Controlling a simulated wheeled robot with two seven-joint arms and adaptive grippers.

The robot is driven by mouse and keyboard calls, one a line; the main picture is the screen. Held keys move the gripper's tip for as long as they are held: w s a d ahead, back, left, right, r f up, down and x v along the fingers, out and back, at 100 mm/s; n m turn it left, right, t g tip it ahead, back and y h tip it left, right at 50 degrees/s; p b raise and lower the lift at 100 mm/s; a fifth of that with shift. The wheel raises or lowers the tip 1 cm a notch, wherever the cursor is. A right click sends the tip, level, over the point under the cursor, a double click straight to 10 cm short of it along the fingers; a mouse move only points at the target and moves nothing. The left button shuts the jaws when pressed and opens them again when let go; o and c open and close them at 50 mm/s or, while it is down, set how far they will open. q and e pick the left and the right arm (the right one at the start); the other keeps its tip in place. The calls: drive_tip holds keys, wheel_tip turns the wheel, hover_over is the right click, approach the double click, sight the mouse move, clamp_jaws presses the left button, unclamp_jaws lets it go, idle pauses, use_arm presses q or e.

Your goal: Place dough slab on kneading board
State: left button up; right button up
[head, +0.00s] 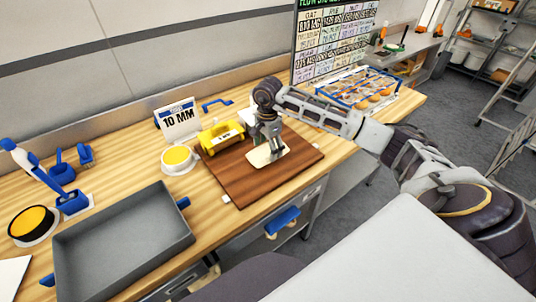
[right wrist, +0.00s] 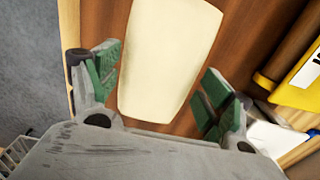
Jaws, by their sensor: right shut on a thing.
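The dough slab (head: 264,156) is a pale cream, flat piece with rounded corners; it also shows large in the right wrist view (right wrist: 167,60). It is over the middle of the brown wooden kneading board (head: 240,190), which also shows in the right wrist view (right wrist: 245,50). Whether the slab touches the board or is just above it, I cannot tell. My right gripper (head: 268,143) points down at the slab. Its green-padded fingers (right wrist: 160,85) stand on either side of the slab's near end, shut on it. My left gripper is not in view.
A yellow tool (head: 220,135) lies at the board's back left edge, near a 10 MM sign (head: 179,118) and a round yellow-topped dish (head: 178,158). A grey tray (head: 125,245) stands at the left. A blue-rimmed rack (head: 365,88) stands behind my right arm.

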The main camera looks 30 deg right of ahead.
sight(268, 151)
drive_tip(key=shift+f, duration=1.8)
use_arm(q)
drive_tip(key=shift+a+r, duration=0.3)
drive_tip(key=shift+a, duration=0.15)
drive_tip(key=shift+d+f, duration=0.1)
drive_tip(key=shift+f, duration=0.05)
use_arm(e)
drive_tip(key=shift+f, duration=0.15)
drive_tip(key=o, duration=1.1)
drive_tip(key=shift+o, duration=0.2)
